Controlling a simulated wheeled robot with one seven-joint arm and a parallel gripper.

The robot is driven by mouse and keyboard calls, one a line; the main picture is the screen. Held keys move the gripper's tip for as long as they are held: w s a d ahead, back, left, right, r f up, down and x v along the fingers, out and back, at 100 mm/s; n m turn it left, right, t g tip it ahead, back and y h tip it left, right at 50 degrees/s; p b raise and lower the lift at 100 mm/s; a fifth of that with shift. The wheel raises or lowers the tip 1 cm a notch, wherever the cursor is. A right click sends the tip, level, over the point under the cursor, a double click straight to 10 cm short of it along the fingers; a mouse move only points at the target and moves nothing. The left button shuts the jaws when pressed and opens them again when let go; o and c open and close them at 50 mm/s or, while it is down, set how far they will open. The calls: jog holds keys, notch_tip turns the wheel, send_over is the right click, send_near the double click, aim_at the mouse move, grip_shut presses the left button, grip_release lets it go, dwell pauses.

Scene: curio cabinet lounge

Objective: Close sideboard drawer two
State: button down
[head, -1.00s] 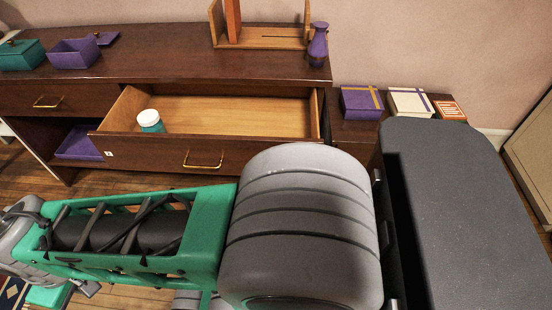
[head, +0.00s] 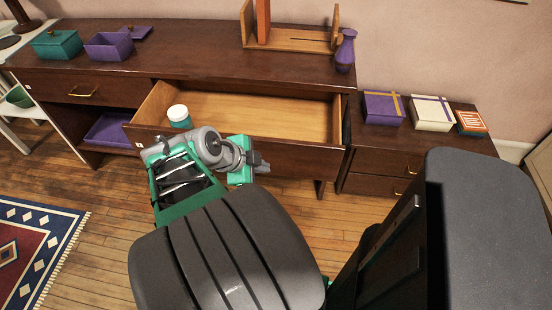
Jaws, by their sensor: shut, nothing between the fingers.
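The sideboard (head: 200,63) is dark brown wood along the wall. Its right-hand drawer (head: 290,158) is pulled open, with a pale wooden inside. A teal jar with a white lid (head: 179,116) stands in its left front part. The other drawer (head: 80,88), at the left with a brass handle, is shut. My gripper (head: 262,167) is shut and empty, close to the front of the open drawer. I cannot tell whether it touches the front. My arm hides part of the drawer front and its handle.
A low cabinet (head: 385,160) at the right carries a purple box (head: 383,108), a white box (head: 431,113) and an orange box (head: 471,122). A purple vase (head: 345,51) stands on the sideboard's right end. A patterned rug (head: 38,245) lies on the floor at left.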

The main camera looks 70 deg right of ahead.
aim_at(283, 162)
jog(key=d+f, duration=0.2)
jog(key=s+d+f, duration=0.1)
jog(key=d+f, duration=0.1)
jog(key=d, duration=0.1)
jog(key=d+f+b, duration=0.1)
jog(key=d+f, duration=0.1)
jog(key=d, duration=0.1)
jog(key=shift+s, duration=0.25)
jog(key=shift+w, duration=0.1)
